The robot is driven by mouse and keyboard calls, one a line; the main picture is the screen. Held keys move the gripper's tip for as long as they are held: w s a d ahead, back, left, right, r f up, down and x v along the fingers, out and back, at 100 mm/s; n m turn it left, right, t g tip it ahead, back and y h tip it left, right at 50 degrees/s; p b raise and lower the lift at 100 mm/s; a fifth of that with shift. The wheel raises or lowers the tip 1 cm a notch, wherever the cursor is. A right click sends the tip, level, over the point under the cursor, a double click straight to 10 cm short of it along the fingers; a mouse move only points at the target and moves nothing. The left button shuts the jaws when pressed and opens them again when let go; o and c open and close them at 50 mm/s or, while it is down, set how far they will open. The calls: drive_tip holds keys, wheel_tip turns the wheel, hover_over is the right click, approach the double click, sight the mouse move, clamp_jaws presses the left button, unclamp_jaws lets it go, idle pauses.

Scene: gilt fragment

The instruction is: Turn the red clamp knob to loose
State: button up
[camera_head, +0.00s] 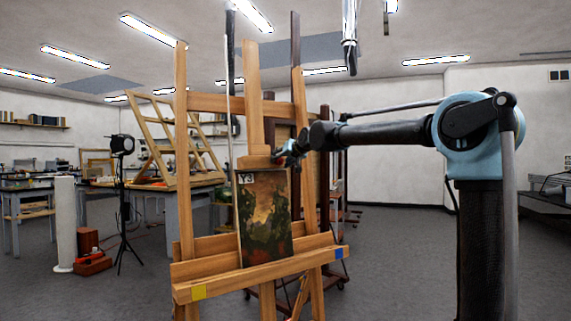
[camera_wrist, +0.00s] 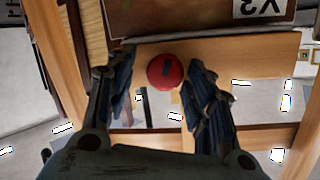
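The red clamp knob (camera_wrist: 165,71) shows in the wrist view as a round red disc with a short dark mark on its face. It sits on the wooden clamp block of the easel (camera_head: 182,140). In the head view my gripper (camera_head: 292,152) is at the top of the painting, by the clamp block, and mostly hides the knob. The painting (camera_head: 264,218), labelled Y3, stands on the easel ledge; its edge shows in the wrist view (camera_wrist: 190,14).
The easel ledge (camera_head: 255,275) carries a yellow patch at left and a blue patch at right. Easel uprights stand close on both sides of my gripper. A lamp on a tripod (camera_head: 122,190) and work tables are at left.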

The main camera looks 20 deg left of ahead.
drive_tip(key=shift+s, duration=0.1)
drive_tip(key=shift+s, duration=0.1)
drive_tip(key=v, duration=1.1)
drive_tip(key=shift+d+r, duration=0.2)
drive_tip(key=shift+d, duration=0.15)
